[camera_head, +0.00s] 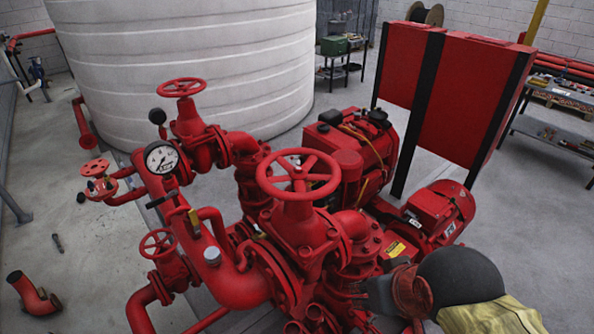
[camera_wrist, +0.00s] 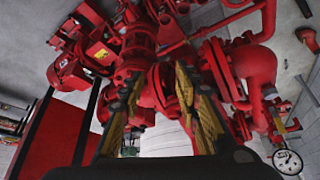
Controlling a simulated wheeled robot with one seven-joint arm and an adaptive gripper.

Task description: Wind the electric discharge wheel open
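A large red handwheel (camera_head: 298,175) with spokes stands on top of the nearest gate valve (camera_head: 305,232), in the middle of the head view. A second red handwheel (camera_head: 181,87) stands on the valve farther back left. No label shows which is the electric discharge wheel. In the wrist view my gripper (camera_wrist: 158,72) has its two yellow-padded fingers spread, with nothing seen held between them. Red pump piping lies beyond them; I cannot make out a handwheel rim there. In the head view my arm enters at the lower right, and the fingertips cannot be made out.
A pressure gauge (camera_head: 161,158) and a small handwheel (camera_head: 157,243) sit left of the near valve. The electric motor (camera_head: 440,209) is at right, beside red panels (camera_head: 455,85). A white tank (camera_head: 190,60) stands behind. Floor at left is mostly clear.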

